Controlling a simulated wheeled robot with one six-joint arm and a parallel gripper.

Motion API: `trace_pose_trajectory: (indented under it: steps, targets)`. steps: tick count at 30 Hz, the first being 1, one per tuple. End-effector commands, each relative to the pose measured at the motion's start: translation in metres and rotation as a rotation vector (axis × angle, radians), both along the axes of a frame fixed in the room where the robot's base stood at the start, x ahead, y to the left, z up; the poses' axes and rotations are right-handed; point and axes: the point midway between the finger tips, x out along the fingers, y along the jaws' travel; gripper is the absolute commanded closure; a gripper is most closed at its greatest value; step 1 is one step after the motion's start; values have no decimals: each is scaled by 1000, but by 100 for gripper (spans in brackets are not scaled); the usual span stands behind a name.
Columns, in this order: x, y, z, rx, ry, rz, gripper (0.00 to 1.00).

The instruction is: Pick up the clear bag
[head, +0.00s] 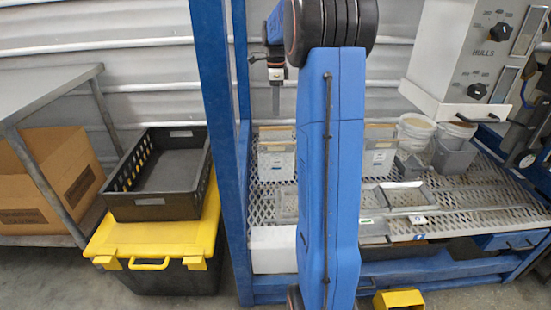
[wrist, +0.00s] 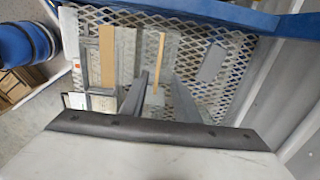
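I cannot single out a clear bag with certainty. A pale see-through holder with a tan top edge (head: 276,158) stands on the mesh shelf, left of my arm in the head view. A similar one (head: 378,160) stands to the right, partly hidden by my arm. My gripper (head: 275,108) hangs above the left holder, apart from it. In the wrist view its two grey fingers (wrist: 159,78) are spread, pointing down at the mesh. A thin tan strip (wrist: 159,50) shows between and beyond them, and a wider tan strip (wrist: 107,55) lies to their left. Nothing is held.
A blue post (head: 218,80) stands left of my gripper. White buckets (head: 415,127) and grey bins (head: 454,158) are on the shelf's right, below a control box (head: 480,55). A black crate (head: 165,175) sits on a yellow-lidded tote (head: 150,240). A cardboard box (head: 50,180) is far left.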

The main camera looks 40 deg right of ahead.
Motion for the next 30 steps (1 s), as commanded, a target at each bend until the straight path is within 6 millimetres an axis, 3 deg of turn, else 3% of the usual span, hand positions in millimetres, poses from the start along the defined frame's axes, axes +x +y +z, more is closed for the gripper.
trace_pose_trajectory:
  steps: [9,16,24,30]
  targets:
    - [-1,1,-48,1,2,1,72]
    - [-1,1,-61,1,1,1,72]
    - [-3,3,-96,1,2,1,72]
    - [-3,2,-108,0,0,1,72]
